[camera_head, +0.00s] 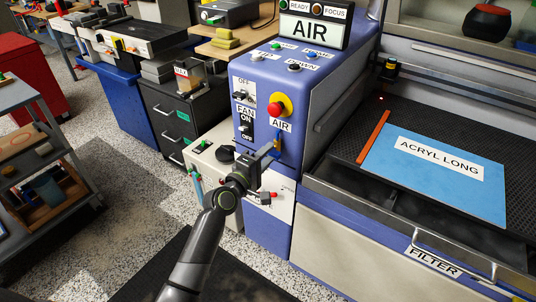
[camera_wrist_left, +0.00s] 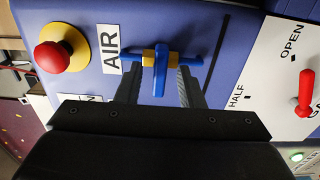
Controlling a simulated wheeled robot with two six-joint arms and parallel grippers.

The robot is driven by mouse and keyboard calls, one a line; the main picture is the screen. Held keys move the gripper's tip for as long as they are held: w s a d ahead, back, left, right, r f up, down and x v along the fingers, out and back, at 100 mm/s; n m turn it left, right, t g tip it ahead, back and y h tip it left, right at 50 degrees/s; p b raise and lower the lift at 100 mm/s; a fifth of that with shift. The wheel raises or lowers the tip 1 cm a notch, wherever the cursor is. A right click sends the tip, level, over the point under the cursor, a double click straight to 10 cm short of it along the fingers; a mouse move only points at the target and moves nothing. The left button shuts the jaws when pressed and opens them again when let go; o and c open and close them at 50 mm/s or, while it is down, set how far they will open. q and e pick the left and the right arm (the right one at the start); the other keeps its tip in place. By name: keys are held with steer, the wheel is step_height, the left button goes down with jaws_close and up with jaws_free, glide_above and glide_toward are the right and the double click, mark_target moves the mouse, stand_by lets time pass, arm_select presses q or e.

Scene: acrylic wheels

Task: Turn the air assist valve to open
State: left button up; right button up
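The air assist valve (camera_wrist_left: 147,57) sits on the blue panel by the AIR label, with a brass body and a blue pipe. Its blue lever (camera_wrist_left: 160,72) stands across the pipe in the left wrist view. In the head view the valve (camera_head: 278,146) is small and partly hidden by my gripper. My left gripper (camera_head: 267,150) is in front of it. In the left wrist view its two dark fingers (camera_wrist_left: 159,88) are apart, one on each side of the lever, with gaps visible; I see no firm contact. My right gripper is not in view.
A red emergency button (camera_head: 275,108) on a yellow base is just above the valve. FAN switches (camera_head: 245,122) are to its left. A red lever (camera_wrist_left: 305,95) on a white panel marked HALF and OPEN is close by. The machine bed with a blue acrylic sheet (camera_head: 430,180) lies right.

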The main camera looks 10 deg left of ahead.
arm_select(q)
steer(key=shift+c, duration=0.4)
jaws_close()
steer(key=n+p, duration=0.2)
steer(key=n, duration=0.2)
steer(key=shift+n+p, duration=0.3)
steer(key=shift+p, duration=0.05)
